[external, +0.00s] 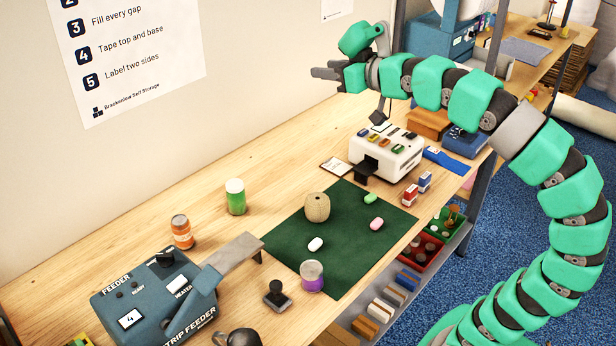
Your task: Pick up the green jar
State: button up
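The green jar (236,198) stands upright on the wooden bench, left of the dark green mat, with a pale lid and a green body. My gripper (318,74) is high at the upper middle of the external view, in front of the wall. It is up and to the right of the jar in the picture, well apart from it. Its grey fingers point left, and nothing shows held in them. I cannot tell how far the fingers are apart. The jar is not hidden by anything.
An orange jar (182,232) stands left of the green jar. A twine ball (317,207), a purple jar (312,276) and small soaps share the mat (345,243). A strip feeder (150,299) is at the front left, a white machine (387,155) behind. Bench behind the green jar is clear.

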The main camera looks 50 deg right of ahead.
aim_at(243, 196)
jog(key=o, duration=0.9)
jog(key=w+a+f, duration=0.1)
jog(key=w+f, duration=0.5)
jog(key=f, duration=0.4)
jog(key=w+a+f+g+y+b, duration=0.1)
jog(key=w+f, duration=0.5)
jog(key=f, duration=0.3)
jog(key=w+a+f, duration=0.1)
jog(key=w+f, duration=0.5)
jog(key=f, duration=0.4)
notch_tip(243, 196, down, 14)
jog(key=w+g, duration=0.1)
jog(key=shift+h, duration=0.3)
jog(key=b+x, duration=0.1)
jog(key=x, duration=0.7)
jog(key=shift+w+a+f, duration=0.1)
jog(key=shift+w+f, duration=0.1)
jog(key=shift+f, duration=0.15)
jog(key=shift+a+b+x, duration=0.2)
jog(key=shift+b+x, duration=0.6)
jog(key=shift+x, duration=1.85)
